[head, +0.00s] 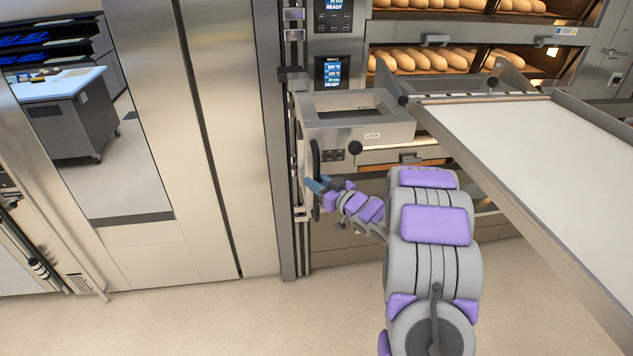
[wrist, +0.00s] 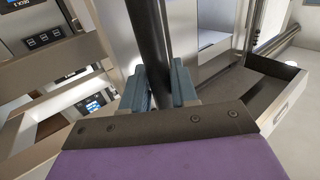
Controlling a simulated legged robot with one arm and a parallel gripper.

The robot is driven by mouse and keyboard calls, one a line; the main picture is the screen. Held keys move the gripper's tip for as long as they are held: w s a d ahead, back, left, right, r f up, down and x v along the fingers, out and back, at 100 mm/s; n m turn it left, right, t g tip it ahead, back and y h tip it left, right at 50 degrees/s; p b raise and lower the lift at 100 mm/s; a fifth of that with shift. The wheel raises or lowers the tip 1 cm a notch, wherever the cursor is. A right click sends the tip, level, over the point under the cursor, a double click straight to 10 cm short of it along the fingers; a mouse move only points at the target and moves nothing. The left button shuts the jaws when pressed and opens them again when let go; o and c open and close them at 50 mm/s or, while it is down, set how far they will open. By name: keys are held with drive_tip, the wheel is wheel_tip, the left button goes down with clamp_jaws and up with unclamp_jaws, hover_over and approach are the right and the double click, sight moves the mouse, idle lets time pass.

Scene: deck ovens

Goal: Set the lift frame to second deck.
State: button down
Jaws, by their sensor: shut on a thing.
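The lift frame (head: 390,133) is a steel box-like carriage with an open top, in front of the oven at a vertical rail (head: 293,60). A black vertical bar handle (head: 316,160) is on its left front side. My gripper (head: 319,186) is shut on the lower part of this handle. In the wrist view the dark bar (wrist: 148,35) runs up between the blue fingers of my gripper (wrist: 160,88). A black round knob (head: 355,148) sits on the front of the carriage. The oven's loaf-filled decks (head: 425,60) show behind; the lowest parts are partly hidden by my arm.
A long white loader belt (head: 510,135) with steel side rails slopes across the right side. Oven control panels (head: 333,72) are above the carriage. A steel cabinet wall stands left, with a wheeled table (head: 75,115) beyond. The floor (head: 230,310) in front is clear.

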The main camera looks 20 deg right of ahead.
sight(318, 209)
drive_tip(key=shift+d, duration=0.1)
wheel_tip(318, 209, down, 11)
drive_tip(key=b, duration=0.3)
drive_tip(key=shift+f, duration=0.1)
drive_tip(key=shift+w+d+f, duration=0.1)
drive_tip(key=shift+w, duration=0.1)
drive_tip(key=shift+r, duration=0.55)
drive_tip(key=c, duration=1.3)
unclamp_jaws()
drive_tip(key=shift+s+a, duration=0.1)
drive_tip(key=shift+a, duration=0.1)
drive_tip(key=shift+o, duration=1.4)
drive_tip(key=shift+f, duration=0.1)
drive_tip(key=shift+d+f, duration=0.1)
drive_tip(key=shift+d, duration=0.05)
drive_tip(key=shift+d, duration=0.1)
